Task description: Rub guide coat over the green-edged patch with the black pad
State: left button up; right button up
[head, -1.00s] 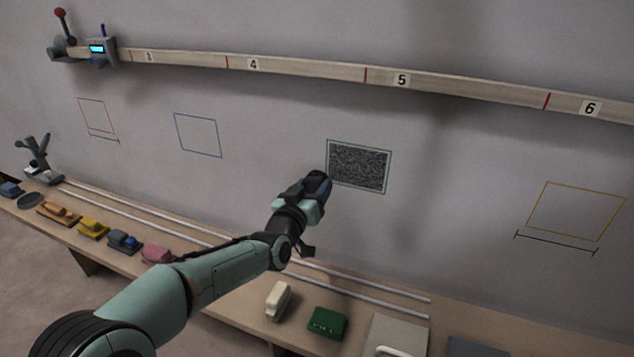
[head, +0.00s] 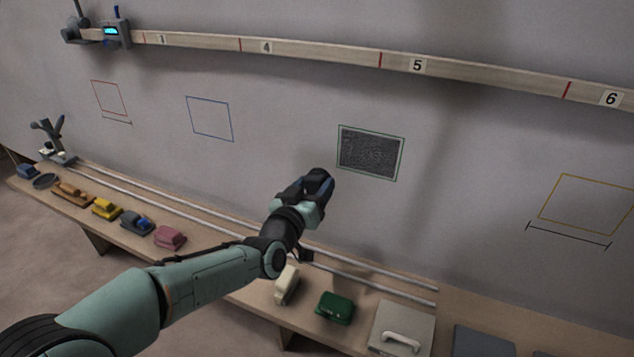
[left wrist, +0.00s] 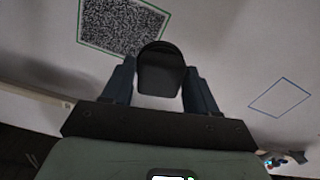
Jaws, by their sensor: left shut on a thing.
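The green-edged patch (head: 370,153) is on the grey wall right of the middle in the head view. Dark speckled coat fills most of it, with a thin bare margin inside the green line. It also shows at the top left of the left wrist view (left wrist: 120,27). My left gripper (head: 318,184) is below and left of the patch, apart from it in the picture. In the left wrist view its fingers (left wrist: 160,88) are shut on the black pad (left wrist: 160,70), which has a rounded end. My right gripper is not in view.
A red outline (head: 110,98), a blue outline (head: 210,119) and a yellow outline (head: 588,204) are on the wall. A numbered wooden batten (head: 330,54) runs above. The bench below holds several blocks, a green block (head: 335,307) and a grey lidded box (head: 402,330).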

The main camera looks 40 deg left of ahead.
pick_arm(q)
jog(key=shift+v, duration=2)
